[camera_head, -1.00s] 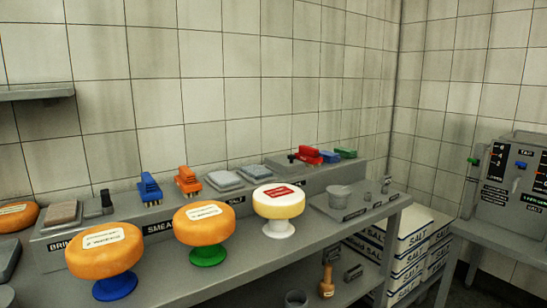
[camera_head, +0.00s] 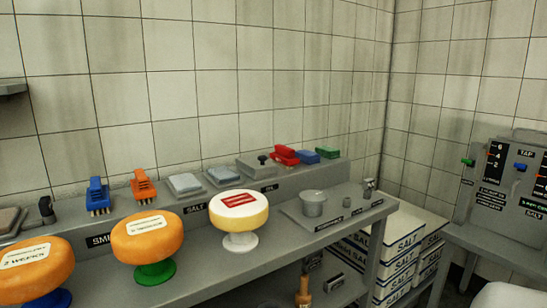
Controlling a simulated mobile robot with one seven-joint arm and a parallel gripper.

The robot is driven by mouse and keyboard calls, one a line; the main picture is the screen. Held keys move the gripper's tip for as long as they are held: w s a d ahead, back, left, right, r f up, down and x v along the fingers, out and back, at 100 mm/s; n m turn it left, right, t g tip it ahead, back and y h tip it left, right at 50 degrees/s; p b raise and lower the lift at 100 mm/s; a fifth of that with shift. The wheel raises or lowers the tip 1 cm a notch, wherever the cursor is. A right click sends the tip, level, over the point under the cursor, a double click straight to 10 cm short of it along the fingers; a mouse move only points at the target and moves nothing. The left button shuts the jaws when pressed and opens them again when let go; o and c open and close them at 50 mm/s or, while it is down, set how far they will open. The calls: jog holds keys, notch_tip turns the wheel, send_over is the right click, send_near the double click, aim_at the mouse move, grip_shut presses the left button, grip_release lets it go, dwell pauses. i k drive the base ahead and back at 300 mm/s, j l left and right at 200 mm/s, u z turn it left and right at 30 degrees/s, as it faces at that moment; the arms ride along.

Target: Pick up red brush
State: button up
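The red brush (camera_head: 284,154) lies on the raised back ledge of the grey workbench, toward its right end. A blue block-shaped item (camera_head: 308,157) sits just right of it, and a green one (camera_head: 328,153) beyond that. A small grey container with a dark knob (camera_head: 262,160) is to its left. My gripper is not in the head view.
Three cheese wheels stand on pedestals along the bench front; the nearest to the brush is the pale one (camera_head: 239,211). A metal pot (camera_head: 313,203) stands on a tray at the right. Salt boxes (camera_head: 397,270) are stacked beyond the bench end. A control panel (camera_head: 510,185) is at far right.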

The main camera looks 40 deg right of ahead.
aim_at(284, 156)
jog(key=l+u, duration=0.1)
jog(key=l, duration=0.4)
jog(key=k+l+u, duration=0.1)
jog(key=l, duration=0.45)
jog(key=l+u, duration=0.1)
jog(key=l, duration=0.4)
jog(key=k+l+u, duration=0.15)
jog(key=l, duration=0.35)
jog(key=k+l, duration=0.1)
jog(key=l, duration=0.8)
jog(key=k+l, duration=0.15)
jog(key=l, duration=0.8)
jog(key=i+l, duration=0.15)
jog(key=i, duration=0.3)
jog(key=i+l, duration=0.15)
jog(key=i, duration=0.25)
